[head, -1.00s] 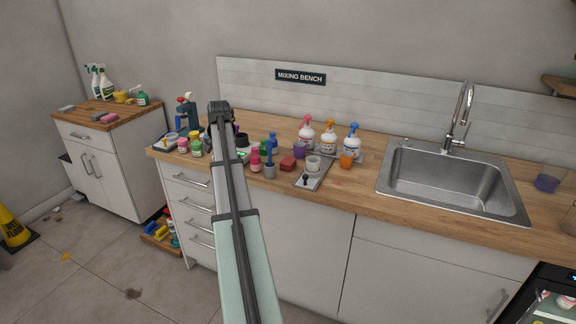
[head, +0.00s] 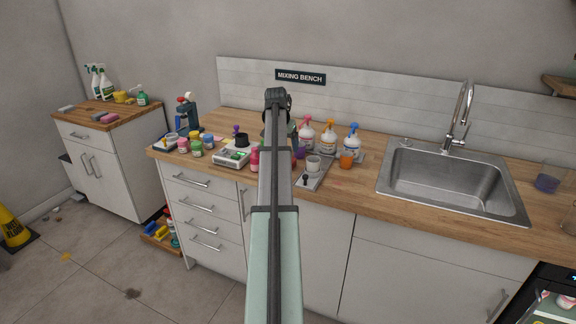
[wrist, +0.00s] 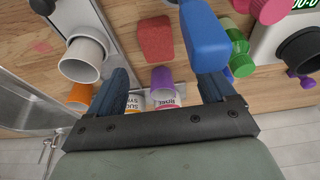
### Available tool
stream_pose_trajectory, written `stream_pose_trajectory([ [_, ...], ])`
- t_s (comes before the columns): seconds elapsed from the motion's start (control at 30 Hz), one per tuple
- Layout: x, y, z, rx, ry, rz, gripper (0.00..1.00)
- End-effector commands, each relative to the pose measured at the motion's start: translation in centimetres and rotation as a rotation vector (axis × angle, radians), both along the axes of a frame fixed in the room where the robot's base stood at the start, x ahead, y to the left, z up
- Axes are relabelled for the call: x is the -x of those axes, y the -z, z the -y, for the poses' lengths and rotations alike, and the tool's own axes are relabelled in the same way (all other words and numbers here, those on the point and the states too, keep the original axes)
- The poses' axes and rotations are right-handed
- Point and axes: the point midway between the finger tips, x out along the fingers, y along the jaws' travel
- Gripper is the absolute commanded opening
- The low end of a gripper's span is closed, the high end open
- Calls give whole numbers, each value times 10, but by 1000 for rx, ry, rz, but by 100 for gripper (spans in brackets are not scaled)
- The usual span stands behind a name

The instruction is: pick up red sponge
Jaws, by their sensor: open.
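The red sponge (wrist: 155,40) lies on the wooden bench in the wrist view, beyond my open fingers and roughly in line with the gap between them. My gripper (wrist: 162,80) is open and empty above the bench. A purple cup (wrist: 162,80) shows between the fingers, apparently below them. In the head view my gripper (head: 277,98) is above the middle of the bench, seen from behind. My arm hides most of the sponge there; only a red sliver shows at the arm's right edge.
A tall blue object (wrist: 205,38) stands close beside the sponge, near one finger. A white cup (wrist: 83,55) is on the other side. Spray bottles (head: 328,138) stand behind. A digital scale (head: 231,157) is to the left. Bare worktop lies before the sink (head: 455,185).

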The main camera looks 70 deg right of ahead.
Motion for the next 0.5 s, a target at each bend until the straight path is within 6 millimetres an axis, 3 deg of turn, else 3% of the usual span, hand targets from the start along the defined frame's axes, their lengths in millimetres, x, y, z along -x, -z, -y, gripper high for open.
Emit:
stream_pose_trajectory([
  [0.2, 0, 28, 8, 0, 0, 1, 83],
  [0.5, 1, 40, 11, 0, 0, 1, 83],
])
